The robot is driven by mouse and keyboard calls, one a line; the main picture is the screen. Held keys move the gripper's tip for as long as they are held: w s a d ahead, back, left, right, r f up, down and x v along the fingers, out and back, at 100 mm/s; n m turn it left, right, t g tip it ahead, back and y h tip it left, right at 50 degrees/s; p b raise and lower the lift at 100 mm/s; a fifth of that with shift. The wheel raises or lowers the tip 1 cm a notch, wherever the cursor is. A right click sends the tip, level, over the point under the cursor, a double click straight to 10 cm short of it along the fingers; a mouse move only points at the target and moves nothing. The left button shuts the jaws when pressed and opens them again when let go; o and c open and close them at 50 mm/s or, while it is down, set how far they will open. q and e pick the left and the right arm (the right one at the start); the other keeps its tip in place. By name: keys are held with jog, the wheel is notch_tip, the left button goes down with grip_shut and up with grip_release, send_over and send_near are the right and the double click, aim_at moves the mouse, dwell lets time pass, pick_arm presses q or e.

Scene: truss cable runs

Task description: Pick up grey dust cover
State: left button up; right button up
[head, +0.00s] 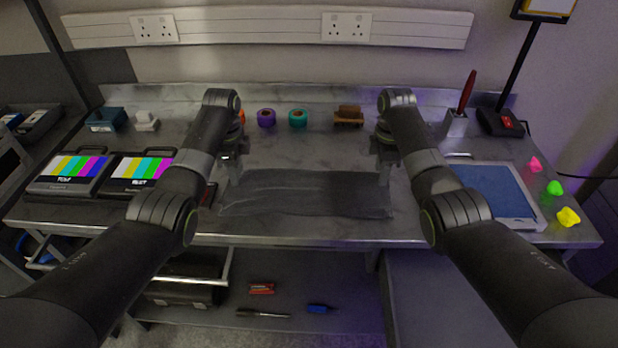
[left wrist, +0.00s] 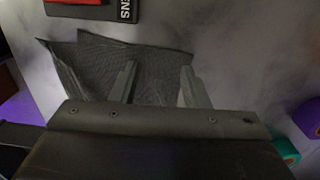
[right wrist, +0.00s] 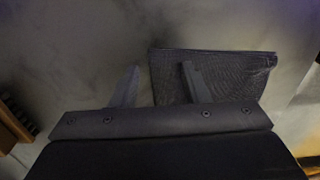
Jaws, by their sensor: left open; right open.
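The grey dust cover (head: 305,194) lies flat and slightly wrinkled along the front middle of the metal bench. In the head view my left gripper (head: 228,168) is above its left end and my right gripper (head: 385,160) is above its right end. In the left wrist view the cover (left wrist: 95,62) lies beneath the open left fingers (left wrist: 157,82). In the right wrist view the cover (right wrist: 220,72) lies under and beside the right finger of my open right gripper (right wrist: 160,84). Both grippers are empty. Contact with the cover cannot be told.
Two colour-bar monitors (head: 68,174) lie left of the cover and a blue-topped pad (head: 492,192) lies right. Purple (head: 266,117) and teal (head: 298,118) tape rolls and a brown brush (head: 348,116) stand behind. A lower shelf (head: 350,290) holds small tools.

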pick_arm(q)
jog(key=shift+f, duration=0.2)
pick_arm(e)
jog(key=shift+f, duration=0.15)
pick_arm(q)
jog(key=shift+r, duration=0.1)
jog(key=shift+c, duration=0.3)
pick_arm(e)
jog(key=shift+c, duration=0.3)
pick_arm(q)
jog(key=shift+s, duration=0.1)
grip_shut()
pick_arm(e)
jog(key=shift+s, duration=0.1)
grip_shut()
